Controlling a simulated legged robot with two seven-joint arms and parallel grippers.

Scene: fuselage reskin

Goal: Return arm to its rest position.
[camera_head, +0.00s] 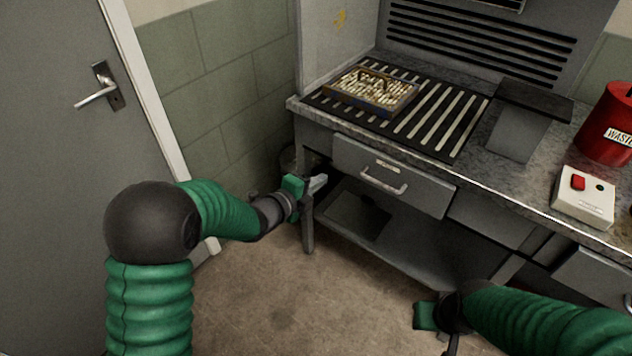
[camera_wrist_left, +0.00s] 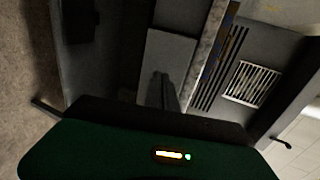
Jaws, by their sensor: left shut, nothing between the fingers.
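My left gripper (camera_head: 318,184) is in the head view, at the end of my green ribbed left arm. It is shut and empty, in front of the left end of the workbench and below the bench top. In the left wrist view the fingers (camera_wrist_left: 163,90) show dark and close together above the green gripper body. My right arm comes in from the lower right of the head view. The right gripper (camera_head: 436,318) is low over the floor, and I cannot tell whether its fingers are open or shut.
The workbench (camera_head: 400,187) has a drawer (camera_head: 392,176) and a lower shelf. On top are a slotted grate (camera_head: 440,120), a tray of small pale pieces (camera_head: 371,90), a white switch box (camera_head: 583,197) and a red waste can (camera_head: 608,125). A grey door (camera_head: 60,180) stands left. Floor between is clear.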

